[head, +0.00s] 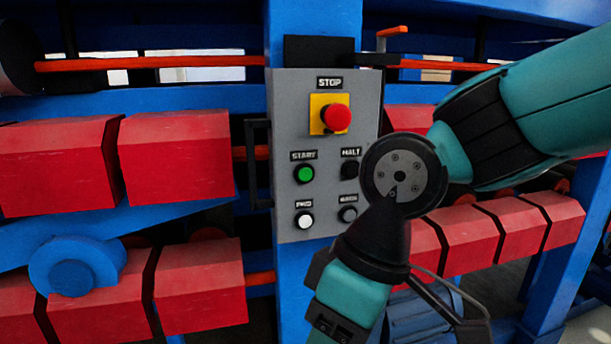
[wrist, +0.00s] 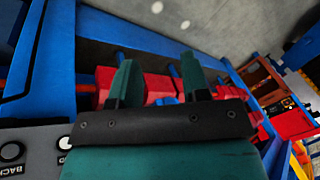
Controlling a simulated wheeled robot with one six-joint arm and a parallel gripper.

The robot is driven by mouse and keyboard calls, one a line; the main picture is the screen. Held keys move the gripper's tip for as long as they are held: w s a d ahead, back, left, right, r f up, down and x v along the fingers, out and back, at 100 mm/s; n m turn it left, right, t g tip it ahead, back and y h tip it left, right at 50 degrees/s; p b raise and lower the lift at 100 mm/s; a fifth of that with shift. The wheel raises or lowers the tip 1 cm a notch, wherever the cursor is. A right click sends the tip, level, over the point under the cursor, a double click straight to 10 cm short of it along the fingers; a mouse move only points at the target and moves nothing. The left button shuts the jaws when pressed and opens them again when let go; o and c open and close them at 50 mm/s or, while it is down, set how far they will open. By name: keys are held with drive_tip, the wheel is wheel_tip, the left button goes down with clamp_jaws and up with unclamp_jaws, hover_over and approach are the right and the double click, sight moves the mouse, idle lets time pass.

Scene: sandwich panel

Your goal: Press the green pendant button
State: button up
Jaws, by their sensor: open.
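The green button (head: 303,174) sits under a START label on the grey pendant panel (head: 287,110) in the head view. It is unobstructed there. My arm crosses in front of the panel's lower right corner, and my gripper's fingers do not show in that view. In the wrist view my gripper (wrist: 157,63) is open, with two teal fingers apart and nothing between them. Part of the panel (wrist: 40,158) shows at the lower left of that view, to the left of the gripper. The green button is not visible there.
A red stop button (head: 337,117) on a yellow plate is above the green button. Red blocks (head: 177,155) and blue beams surround the panel.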

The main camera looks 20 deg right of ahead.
clamp_jaws()
idle(1.5)
